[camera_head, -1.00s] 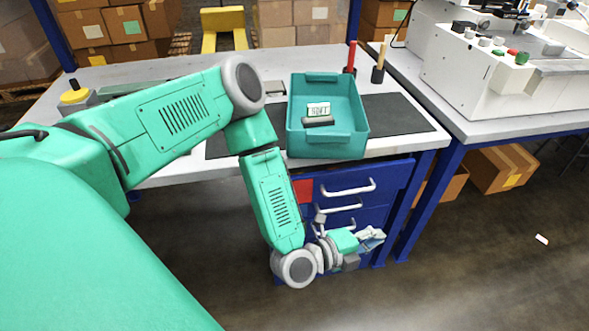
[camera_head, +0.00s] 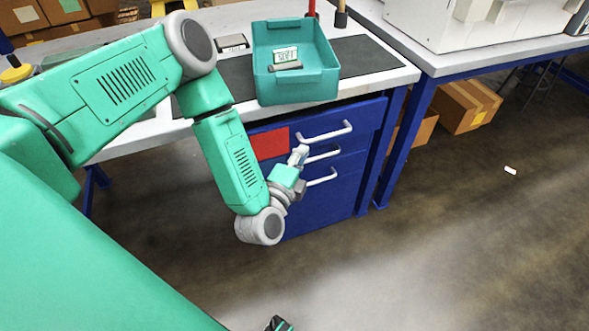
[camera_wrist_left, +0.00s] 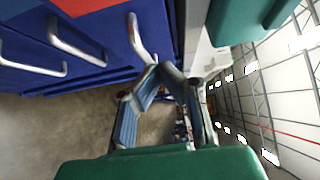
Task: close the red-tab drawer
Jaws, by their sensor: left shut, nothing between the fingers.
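The red tab (camera_head: 270,143) is on the left part of the blue top drawer front (camera_head: 362,114), which has a pale bar handle (camera_head: 325,134). How far this drawer stands out is hard to tell from here. My left gripper (camera_head: 299,155) is shut and empty, in front of the drawers just below the red tab and near the handles. Its arm hides the left side of the cabinet. In the left wrist view, my left gripper's fingers (camera_wrist_left: 160,82) are near a handle (camera_wrist_left: 138,38), and part of the red tab (camera_wrist_left: 82,5) shows at the top edge.
Lower drawers with handles (camera_head: 321,178) sit beneath. A teal bin (camera_head: 296,88) with a labelled item (camera_head: 285,54) stands on the bench above. Cardboard boxes (camera_head: 466,106) lie under the right table.

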